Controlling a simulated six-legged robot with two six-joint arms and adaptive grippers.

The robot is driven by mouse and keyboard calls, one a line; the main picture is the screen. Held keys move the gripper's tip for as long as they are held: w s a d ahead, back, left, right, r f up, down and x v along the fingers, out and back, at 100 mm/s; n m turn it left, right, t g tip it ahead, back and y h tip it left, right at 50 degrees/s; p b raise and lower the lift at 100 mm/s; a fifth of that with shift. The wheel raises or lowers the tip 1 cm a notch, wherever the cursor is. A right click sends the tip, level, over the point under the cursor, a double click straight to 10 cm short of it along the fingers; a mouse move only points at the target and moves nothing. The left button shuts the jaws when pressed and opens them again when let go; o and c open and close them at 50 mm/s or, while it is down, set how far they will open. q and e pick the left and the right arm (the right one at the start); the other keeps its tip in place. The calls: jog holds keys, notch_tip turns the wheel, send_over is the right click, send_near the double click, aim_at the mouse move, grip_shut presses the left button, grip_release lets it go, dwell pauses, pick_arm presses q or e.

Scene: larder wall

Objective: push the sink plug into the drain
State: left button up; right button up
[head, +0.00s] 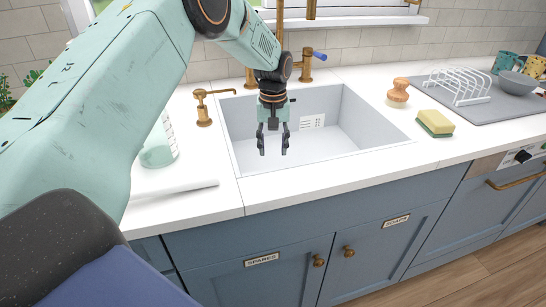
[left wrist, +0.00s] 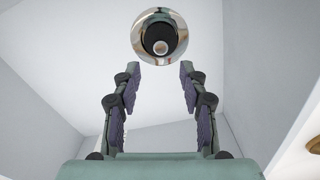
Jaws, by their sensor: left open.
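The sink (head: 352,112) is a white rectangular basin in the counter. In the left wrist view, a shiny metal drain ring (left wrist: 139,38) lies on its floor. A dark round piece with a pale middle, which looks like the plug (left wrist: 160,36), sits within the ring's outline; I cannot tell how deep. My left gripper (head: 273,148) points down into the basin, open and empty. In the left wrist view its fingers (left wrist: 159,76) are spread, and the drain shows beyond their tips, centred between them. Drain and plug do not show in the head view. My right gripper is out of view.
A wooden brush (head: 398,91), a sponge (head: 435,124) and a white dish rack (head: 462,88) are to the right.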

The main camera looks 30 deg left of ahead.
pick_arm(q)
jog(key=shift+r, duration=1.3)
jog(key=shift+d+r, duration=0.1)
